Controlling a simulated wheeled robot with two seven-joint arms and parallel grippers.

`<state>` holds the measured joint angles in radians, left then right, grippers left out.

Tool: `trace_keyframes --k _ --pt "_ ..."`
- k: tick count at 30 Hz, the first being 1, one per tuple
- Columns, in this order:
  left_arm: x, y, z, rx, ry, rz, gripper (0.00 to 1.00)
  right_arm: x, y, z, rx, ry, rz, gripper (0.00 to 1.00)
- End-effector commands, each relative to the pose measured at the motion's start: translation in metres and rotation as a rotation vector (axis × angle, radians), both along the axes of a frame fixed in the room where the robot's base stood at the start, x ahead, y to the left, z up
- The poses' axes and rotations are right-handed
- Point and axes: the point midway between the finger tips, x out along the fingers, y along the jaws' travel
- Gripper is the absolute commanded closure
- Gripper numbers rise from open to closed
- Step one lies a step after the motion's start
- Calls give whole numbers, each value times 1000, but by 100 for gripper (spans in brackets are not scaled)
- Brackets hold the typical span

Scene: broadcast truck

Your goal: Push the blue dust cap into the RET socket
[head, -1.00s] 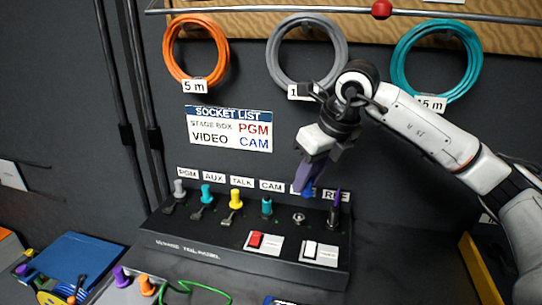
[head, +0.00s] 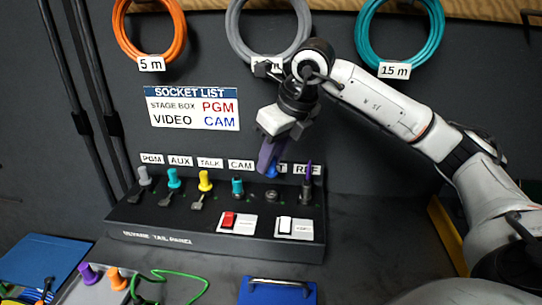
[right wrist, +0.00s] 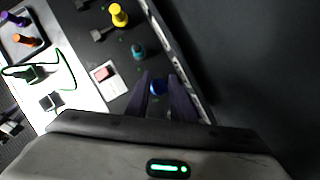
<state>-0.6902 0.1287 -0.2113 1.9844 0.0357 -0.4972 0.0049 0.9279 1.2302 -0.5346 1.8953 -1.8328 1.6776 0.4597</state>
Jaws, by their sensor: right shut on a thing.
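The blue dust cap (head: 272,173) is between the fingertips of my right gripper (head: 270,160), which is shut on it. The gripper and cap partly cover the RET label (head: 283,169). The socket is hidden in the right wrist view. My left gripper is not in view.
Red (head: 228,219) and white (head: 285,225) switches sit in front. A blue clipboard (head: 277,292) lies at the front.

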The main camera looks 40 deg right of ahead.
Motion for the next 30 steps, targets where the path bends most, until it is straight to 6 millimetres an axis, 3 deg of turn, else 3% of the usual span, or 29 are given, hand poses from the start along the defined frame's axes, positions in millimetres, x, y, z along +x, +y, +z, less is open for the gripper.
trace_keyframes --k 3,10,30 --pt "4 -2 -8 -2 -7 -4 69 0 0 -17 0 0 0 89" --pt "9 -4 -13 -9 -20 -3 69 0 0 -33 0 -1 0 89" --pt "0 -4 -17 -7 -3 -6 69 0 0 -34 0 -1 0 89"
